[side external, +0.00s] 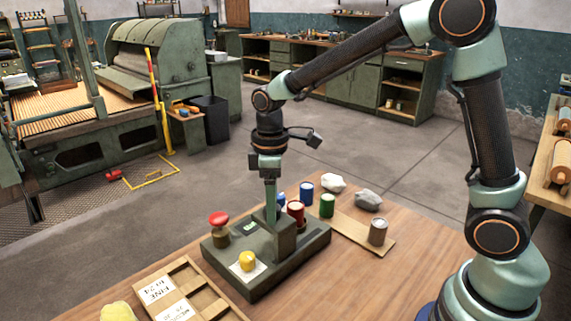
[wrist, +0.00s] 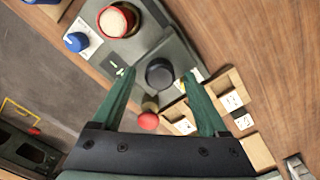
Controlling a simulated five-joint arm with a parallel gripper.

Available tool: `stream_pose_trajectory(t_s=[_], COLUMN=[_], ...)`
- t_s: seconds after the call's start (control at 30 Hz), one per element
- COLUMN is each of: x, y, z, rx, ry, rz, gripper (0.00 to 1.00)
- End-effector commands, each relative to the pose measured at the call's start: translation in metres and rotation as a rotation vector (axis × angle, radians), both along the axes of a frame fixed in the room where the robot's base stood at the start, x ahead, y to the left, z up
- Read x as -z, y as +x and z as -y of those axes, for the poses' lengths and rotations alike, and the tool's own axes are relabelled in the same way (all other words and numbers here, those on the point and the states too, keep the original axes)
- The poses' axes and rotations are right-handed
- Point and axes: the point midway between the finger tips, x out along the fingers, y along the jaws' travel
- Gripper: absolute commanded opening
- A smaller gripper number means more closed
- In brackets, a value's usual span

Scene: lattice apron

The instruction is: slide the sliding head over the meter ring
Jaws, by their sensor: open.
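The sliding head (side external: 284,240) is a dark grey-green block on a low instrument base (side external: 262,280). Its round black knob (wrist: 159,75) lies between my fingertips in the wrist view. My gripper (side external: 270,208) is open and points down over the head, one finger on each side of the knob; contact cannot be told. A red round holder with a pale centre (side external: 296,209), apparently the meter ring, sits on the base behind the head. In the wrist view this red ring (wrist: 117,20) is uncovered, up and left of the knob.
A red mushroom knob (side external: 219,220) and a yellow piece (side external: 247,261) stand on the base. Blue (side external: 306,193), green (side external: 327,205) and brown (side external: 378,232) pots stand behind and right. A wooden tray (side external: 222,298) lies front left. The table's right front is clear.

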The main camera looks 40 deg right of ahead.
Motion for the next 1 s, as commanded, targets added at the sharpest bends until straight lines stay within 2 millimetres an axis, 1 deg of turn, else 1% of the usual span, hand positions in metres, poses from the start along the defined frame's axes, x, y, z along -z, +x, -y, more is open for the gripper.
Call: stream_pose_trajectory(t_s=[0.1, 0.33, 0.37, 0.4, 0.47, 0.5, 0.53, 0.57, 1.0], x=[0.0044, 0.0046, 0.0045, 0.0045, 0.0044, 0.0043, 0.0043, 0.0043, 0.0038], y=[-0.0004, -0.0002, -0.0002, -0.0002, -0.0002, -0.0002, -0.0002, -0.0001, -0.0001], z=[0.0001, 0.0001, 0.0001, 0.0001, 0.0001, 0.0001, 0.0001, 0.0, -0.0001], rx=[0.0, 0.0, 0.0, 0.0, 0.0, 0.0, 0.0, 0.0, 0.0], ry=[-0.001, 0.0, 0.0, 0.0, 0.0, 0.0, 0.0, 0.0, 0.0], rz=[-0.001, 0.0, 0.0, 0.0, 0.0, 0.0, 0.0, 0.0, 0.0], gripper=[0.77, 0.77, 0.69, 0.54, 0.31, 0.15, 0.04, 0.0, 0.0])
